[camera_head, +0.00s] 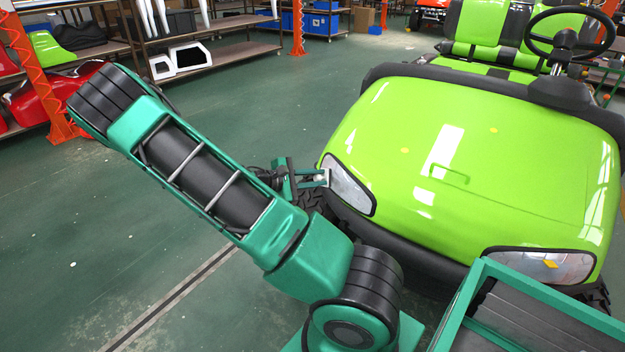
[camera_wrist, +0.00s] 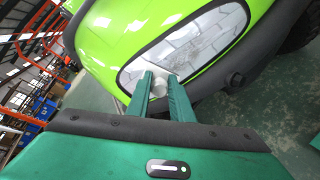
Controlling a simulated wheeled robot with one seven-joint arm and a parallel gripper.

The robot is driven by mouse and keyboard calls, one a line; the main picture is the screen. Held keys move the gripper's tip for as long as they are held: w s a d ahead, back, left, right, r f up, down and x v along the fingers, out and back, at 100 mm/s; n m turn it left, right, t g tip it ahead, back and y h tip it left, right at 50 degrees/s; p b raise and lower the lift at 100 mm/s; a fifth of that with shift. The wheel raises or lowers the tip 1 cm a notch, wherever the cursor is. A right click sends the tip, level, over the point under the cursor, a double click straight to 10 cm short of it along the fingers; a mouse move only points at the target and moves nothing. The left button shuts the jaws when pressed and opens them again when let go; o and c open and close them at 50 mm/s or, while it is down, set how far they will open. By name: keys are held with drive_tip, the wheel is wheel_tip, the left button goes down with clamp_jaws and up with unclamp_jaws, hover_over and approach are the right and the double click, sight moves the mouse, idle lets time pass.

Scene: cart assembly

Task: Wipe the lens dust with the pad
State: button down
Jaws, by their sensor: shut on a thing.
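A green cart (camera_head: 480,150) stands at the right with a headlight lens (camera_head: 347,186) at its left front corner. In the wrist view the same lens (camera_wrist: 190,42) is a pale panel with a grid pattern and a dark rim. Greyish patches show on it, but I cannot tell how much is dust. My gripper (camera_head: 325,178) is at the lens, near its upper left part in the head view. It is shut on a small white pad (camera_wrist: 159,84), mostly hidden between the fingers. The pad is at or very close to the lens edge; contact is unclear.
A second headlight (camera_head: 543,265) sits on the cart's other front corner. A black bumper (camera_head: 400,245) runs below the lenses. A green-framed bin (camera_head: 540,315) is at the lower right.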

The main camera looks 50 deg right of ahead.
drive_tip(key=shift+s+d+f, duration=0.2)
drive_tip(key=shift+d, duration=0.35)
